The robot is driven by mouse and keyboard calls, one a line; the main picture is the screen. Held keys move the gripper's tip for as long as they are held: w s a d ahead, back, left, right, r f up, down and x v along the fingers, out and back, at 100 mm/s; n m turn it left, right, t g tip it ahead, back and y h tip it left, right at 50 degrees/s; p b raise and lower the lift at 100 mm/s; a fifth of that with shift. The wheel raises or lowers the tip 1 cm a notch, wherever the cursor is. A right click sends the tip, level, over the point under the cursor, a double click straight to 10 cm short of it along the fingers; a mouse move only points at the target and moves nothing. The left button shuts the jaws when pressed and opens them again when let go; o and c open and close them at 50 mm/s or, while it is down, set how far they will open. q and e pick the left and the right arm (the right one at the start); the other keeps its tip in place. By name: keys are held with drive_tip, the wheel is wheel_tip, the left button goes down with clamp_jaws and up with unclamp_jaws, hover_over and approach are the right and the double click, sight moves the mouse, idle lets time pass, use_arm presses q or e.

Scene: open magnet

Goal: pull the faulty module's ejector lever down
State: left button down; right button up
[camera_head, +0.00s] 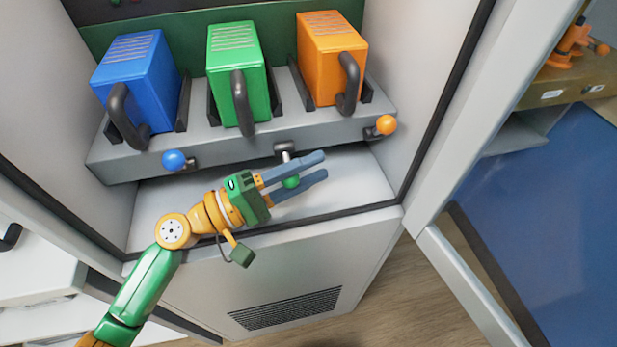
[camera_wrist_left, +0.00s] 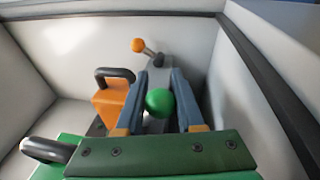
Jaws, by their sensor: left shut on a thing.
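A blue module (camera_head: 135,75), a green module (camera_head: 236,65) and an orange module (camera_head: 332,60) stand in a row on a grey shelf in the cabinet, each with a dark handle. Below the green module is its ejector lever with a green ball knob (camera_head: 291,182), which sits lower than its mount. My left gripper (camera_head: 324,164) is shut on the green knob, one finger on each side. The left wrist view shows the green knob (camera_wrist_left: 159,102) between the fingers. The blue knob (camera_head: 173,160) and orange knob (camera_head: 386,125) are apart from the gripper. My right gripper is not in view.
The grey shelf front (camera_head: 240,148) is just above the gripper. A pale cabinet floor (camera_head: 350,180) with a dark front edge lies under it. The cabinet's right wall and open door frame (camera_head: 500,120) stand to the right. A vent (camera_head: 285,308) is in the lower panel.

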sight(283, 184)
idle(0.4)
use_arm(q)
drive_tip(key=c, duration=0.5)
unclamp_jaws()
drive_tip(key=shift+w, duration=0.15)
drive_tip(key=shift+c, duration=0.2)
drive_tip(key=b+v, duration=0.1)
drive_tip(key=v, duration=0.1)
drive_tip(key=b+v, duration=0.1)
drive_tip(key=v, duration=0.1)
drive_tip(key=b+v, duration=0.1)
drive_tip(key=v, duration=0.1)
drive_tip(key=shift+a+f+b, duration=0.25)
drive_tip(key=shift+f+b, duration=0.05)
drive_tip(key=shift+s+a+r, duration=0.15)
drive_tip(key=shift+s+a, duration=0.1)
drive_tip(key=shift+s, duration=0.05)
